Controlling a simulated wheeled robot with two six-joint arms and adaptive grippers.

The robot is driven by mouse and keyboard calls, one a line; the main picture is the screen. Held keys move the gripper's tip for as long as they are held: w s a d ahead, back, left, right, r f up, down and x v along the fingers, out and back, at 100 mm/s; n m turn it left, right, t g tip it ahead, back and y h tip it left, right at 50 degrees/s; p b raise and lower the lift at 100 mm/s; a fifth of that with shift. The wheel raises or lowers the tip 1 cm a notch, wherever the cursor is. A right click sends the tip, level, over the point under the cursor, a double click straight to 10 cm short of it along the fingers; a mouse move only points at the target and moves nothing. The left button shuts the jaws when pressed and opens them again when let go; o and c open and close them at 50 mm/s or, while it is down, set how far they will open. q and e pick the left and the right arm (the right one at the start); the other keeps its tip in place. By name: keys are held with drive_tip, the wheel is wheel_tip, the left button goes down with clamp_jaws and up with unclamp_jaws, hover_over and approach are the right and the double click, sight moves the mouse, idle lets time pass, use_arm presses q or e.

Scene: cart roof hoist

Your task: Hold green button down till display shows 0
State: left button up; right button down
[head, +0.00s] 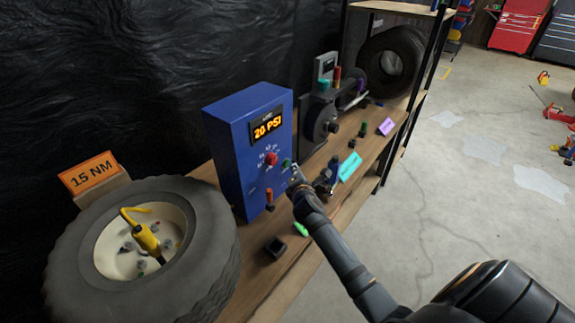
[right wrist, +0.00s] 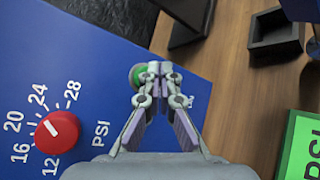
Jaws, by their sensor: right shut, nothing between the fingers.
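The blue box (head: 232,145) stands on the wooden bench and bears an orange display (head: 268,125) reading "20 PSI". The green button (head: 287,162) is on its front, right of a red knob (head: 270,158). My right gripper (head: 294,174) is shut and empty just in front of the box, close to the button. In the right wrist view, the closed fingertips (right wrist: 153,68) overlap the green button (right wrist: 136,77) and hide part of it. I cannot tell whether they touch or press it. My left gripper is not in view.
A tire (head: 215,240) with a yellow tool stands at left, beside a "15 NM" sign (head: 91,173). A small black tray (head: 275,247) and a grey machine (head: 318,115) share the bench (head: 262,280).

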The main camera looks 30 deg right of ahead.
idle(0.8)
drive_tip(key=shift+w+a, duration=0.15)
drive_tip(key=shift+w, duration=0.25)
drive_tip(key=shift+w+a, duration=0.15)
drive_tip(key=shift+w, duration=0.2)
idle(2.0)
drive_tip(key=shift+s+p, duration=0.1)
drive_tip(key=shift+p, duration=0.2)
drive_tip(key=shift+s+d+p, duration=0.3)
drive_tip(key=shift+s+p, duration=0.05)
drive_tip(key=shift+s, duration=0.35)
